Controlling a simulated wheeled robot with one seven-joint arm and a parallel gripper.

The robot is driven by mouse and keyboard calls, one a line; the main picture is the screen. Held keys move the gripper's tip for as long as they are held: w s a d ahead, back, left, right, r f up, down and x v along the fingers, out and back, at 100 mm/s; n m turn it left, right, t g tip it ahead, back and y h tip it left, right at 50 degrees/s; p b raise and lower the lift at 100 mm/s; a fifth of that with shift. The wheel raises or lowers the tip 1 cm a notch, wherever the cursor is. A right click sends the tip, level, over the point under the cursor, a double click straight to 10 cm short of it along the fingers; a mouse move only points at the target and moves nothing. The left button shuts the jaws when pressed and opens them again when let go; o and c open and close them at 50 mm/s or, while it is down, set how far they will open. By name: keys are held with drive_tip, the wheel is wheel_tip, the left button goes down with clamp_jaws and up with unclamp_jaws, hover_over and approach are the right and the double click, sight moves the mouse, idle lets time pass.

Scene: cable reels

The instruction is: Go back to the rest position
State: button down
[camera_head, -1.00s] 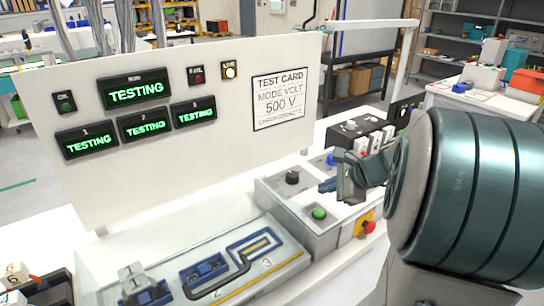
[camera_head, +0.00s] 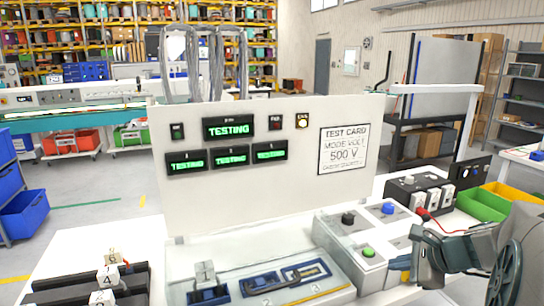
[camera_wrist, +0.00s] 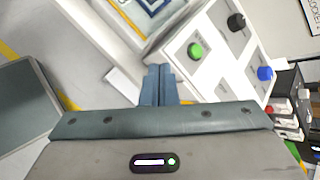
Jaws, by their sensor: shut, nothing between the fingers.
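My gripper (camera_head: 402,268) is at the lower right of the head view, in front of the grey control box (camera_head: 338,257). In the wrist view my gripper (camera_wrist: 159,84) shows its blue fingers together with nothing between them. The green button (camera_wrist: 195,50), the black knob (camera_wrist: 236,22) and the blue button (camera_wrist: 265,73) lie beyond the fingertips. In the head view the green button (camera_head: 368,252), black knob (camera_head: 348,218) and blue button (camera_head: 388,208) are uncovered. The red emergency button seen earlier is hidden behind my arm.
A white panel (camera_head: 230,190) with green TESTING displays (camera_head: 229,127) and a test card (camera_head: 342,151) stands behind the test fixture (camera_head: 290,280). A black rack with lettered blocks (camera_head: 105,276) is at lower left. Green and yellow bins (camera_head: 482,203) are at right.

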drive_tip(key=s+a+f+n+g+h, duration=0.1)
drive_tip(key=s+a+n+g+h, duration=0.1)
drive_tip(key=s+a+n, duration=0.5)
drive_tip(key=s+a+f+n+g+h, duration=0.2)
drive_tip(key=s+a+n, duration=0.4)
drive_tip(key=s+n, duration=0.5)
drive_tip(key=n+g, duration=0.1)
drive_tip(key=n, duration=0.1)
drive_tip(key=shift+s+a+n+h, duration=0.15)
drive_tip(key=shift+a+n+h, duration=0.15)
drive_tip(key=shift+a+h, duration=0.1)
